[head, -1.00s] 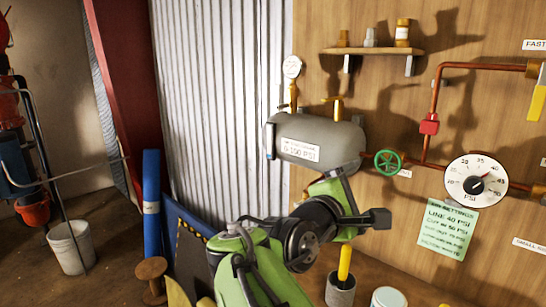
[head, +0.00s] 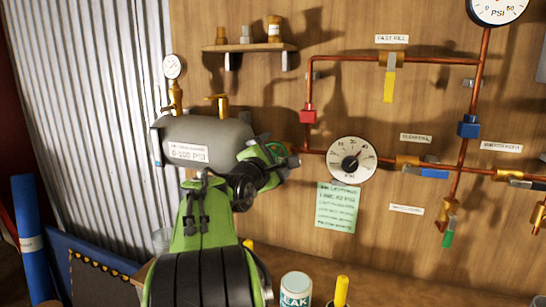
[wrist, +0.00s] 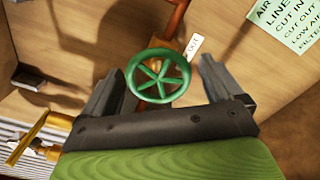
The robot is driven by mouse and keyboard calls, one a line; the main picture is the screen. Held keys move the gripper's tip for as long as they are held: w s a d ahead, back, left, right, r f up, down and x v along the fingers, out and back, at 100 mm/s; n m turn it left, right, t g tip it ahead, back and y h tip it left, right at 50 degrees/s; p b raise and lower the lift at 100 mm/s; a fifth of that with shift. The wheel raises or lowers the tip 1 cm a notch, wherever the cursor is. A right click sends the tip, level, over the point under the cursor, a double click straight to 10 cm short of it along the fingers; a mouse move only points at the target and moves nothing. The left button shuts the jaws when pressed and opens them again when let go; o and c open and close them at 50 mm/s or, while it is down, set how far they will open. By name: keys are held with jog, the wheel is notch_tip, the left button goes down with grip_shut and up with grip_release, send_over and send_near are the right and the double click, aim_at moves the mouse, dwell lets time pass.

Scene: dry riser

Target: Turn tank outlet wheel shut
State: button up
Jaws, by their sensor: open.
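The green tank outlet wheel (wrist: 158,76) is a spoked handwheel on a brass and copper fitting, in the middle of the wrist view. My gripper (wrist: 160,85) is open, with one dark finger on each side of the wheel. I cannot tell whether the fingers touch its rim. In the head view my gripper (head: 287,163) is at the right end of the grey tank (head: 225,133), and my arm hides most of the green wheel (head: 274,149). A white tag (wrist: 194,46) marked OUT is beside the wheel.
A round PSI gauge (head: 352,160) and a green note (head: 337,205) are right of the wheel. A red valve block (head: 308,115) sits on the copper pipe above. A shelf (head: 250,47) is above the tank. A yellow-handled brass valve (wrist: 30,140) shows lower left in the wrist view.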

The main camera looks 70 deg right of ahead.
jog(key=c, duration=1)
jog(key=shift+o, duration=0.2)
jog(key=shift+m, duration=0.3)
jog(key=m, duration=0.3)
jog(key=shift+w+b, duration=0.1)
jog(key=shift+b, duration=0.25)
jog(key=m+b, duration=0.1)
jog(key=m, duration=0.3)
jog(key=m+b, duration=0.1)
jog(key=m, duration=0.3)
jog(key=shift+r, duration=0.1)
jog(key=shift+r+m+b, duration=0.1)
jog(key=shift+m+b, duration=0.55)
jog(key=shift+m, duration=1.35)
